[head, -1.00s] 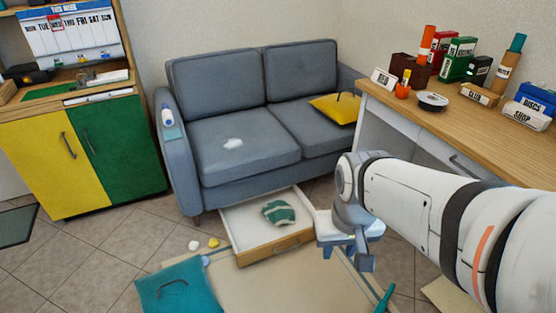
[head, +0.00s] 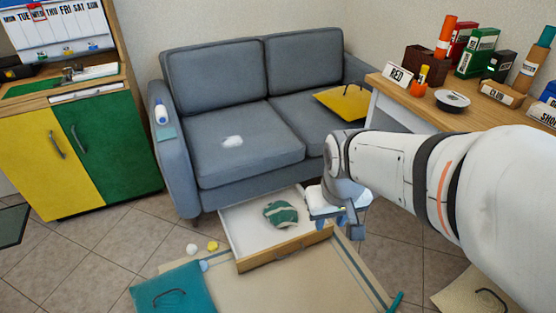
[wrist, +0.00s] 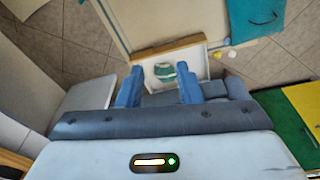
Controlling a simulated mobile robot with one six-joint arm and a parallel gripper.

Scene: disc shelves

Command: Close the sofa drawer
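The sofa drawer (head: 240,226) is pulled out from under the grey sofa (head: 245,150). A green and white striped cloth (head: 280,214) lies inside. My gripper (head: 355,228) is to the right of the drawer's front end, and whether they touch cannot be told. In the wrist view my gripper (wrist: 160,68) shows two blue fingers apart with nothing held. The drawer's wooden front (wrist: 165,46) and the cloth (wrist: 164,72) appear beyond and between them.
A beige rug (head: 290,285) lies in front of the drawer, with a teal cushion (head: 175,290) at left. Small yellow (head: 212,246) and white (head: 191,249) objects lie near the drawer. The desk (head: 425,101) stands at right. A yellow and green cabinet (head: 80,150) stands at left.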

